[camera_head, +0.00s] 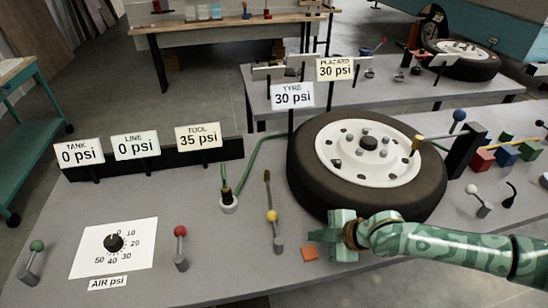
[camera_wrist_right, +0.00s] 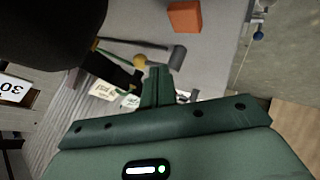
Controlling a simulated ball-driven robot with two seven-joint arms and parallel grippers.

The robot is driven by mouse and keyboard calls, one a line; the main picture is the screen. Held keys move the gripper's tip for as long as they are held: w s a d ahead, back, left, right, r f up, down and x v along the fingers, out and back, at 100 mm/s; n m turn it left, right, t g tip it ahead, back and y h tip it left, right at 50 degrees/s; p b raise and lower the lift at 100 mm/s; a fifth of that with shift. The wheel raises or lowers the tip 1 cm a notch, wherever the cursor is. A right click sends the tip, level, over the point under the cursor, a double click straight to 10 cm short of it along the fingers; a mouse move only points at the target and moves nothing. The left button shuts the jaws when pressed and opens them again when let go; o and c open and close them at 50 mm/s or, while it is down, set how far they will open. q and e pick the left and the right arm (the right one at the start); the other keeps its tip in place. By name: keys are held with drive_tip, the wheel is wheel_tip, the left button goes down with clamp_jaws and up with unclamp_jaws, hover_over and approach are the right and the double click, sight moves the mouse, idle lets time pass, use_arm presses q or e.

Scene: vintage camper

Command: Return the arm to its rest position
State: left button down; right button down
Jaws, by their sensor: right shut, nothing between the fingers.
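My right arm (camera_head: 440,243), patterned in green, reaches in from the right over the front of the grey table. Its gripper (camera_head: 318,236) is shut and empty, just in front of the tyre. It points left, toward the lever with the yellow knob (camera_head: 272,216), with a small gap in the head view. In the right wrist view the shut fingers (camera_wrist_right: 158,82) show at the middle, close to the yellow knob (camera_wrist_right: 139,60). An orange block (camera_head: 309,254) lies on the table beside the gripper. My left gripper is not in view.
The tyre on its white wheel (camera_head: 352,140) lies behind my gripper. A red-knobbed lever (camera_head: 181,245) and dial plate (camera_head: 118,250) stand at left. Several coloured blocks (camera_head: 506,154) and levers crowd the right. The table's front edge is below my arm.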

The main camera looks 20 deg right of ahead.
drive_tip(key=shift+a, duration=0.1)
drive_tip(key=s+a+r+m+t, duration=0.1)
drive_tip(key=s+a+r+m, duration=0.1)
drive_tip(key=s+a, duration=0.45)
drive_tip(key=s+d+r+m+g+h, duration=0.1)
drive_tip(key=s+d+m+h, duration=0.35)
drive_tip(key=d, duration=0.35)
drive_tip(key=s+d+m+g+h, duration=0.1)
drive_tip(key=s+d+m+h, duration=0.2)
drive_tip(key=s+d+h, duration=0.35)
drive_tip(key=s+a+f+g+y, duration=0.1)
drive_tip(key=s+a+f, duration=0.1)
drive_tip(key=f, duration=0.8)
drive_tip(key=s+a+f+g+y, duration=0.1)
drive_tip(key=s+f+y, duration=0.1)
drive_tip(key=f, duration=0.7)
drive_tip(key=s+a+f+g+y, duration=0.1)
drive_tip(key=s+a+f, duration=0.1)
drive_tip(key=f, duration=0.8)
drive_tip(key=s+f+m+g, duration=0.1)
drive_tip(key=s+f, duration=0.5)
drive_tip(key=s, duration=0.2)
drive_tip(key=s+f+m+g+y, duration=0.1)
drive_tip(key=s+f+m, duration=0.1)
drive_tip(key=s+f, duration=0.4)
drive_tip(key=s, duration=0.3)
drive_tip(key=shift+s+d, duration=0.3)
drive_tip(key=shift+d, duration=0.05)
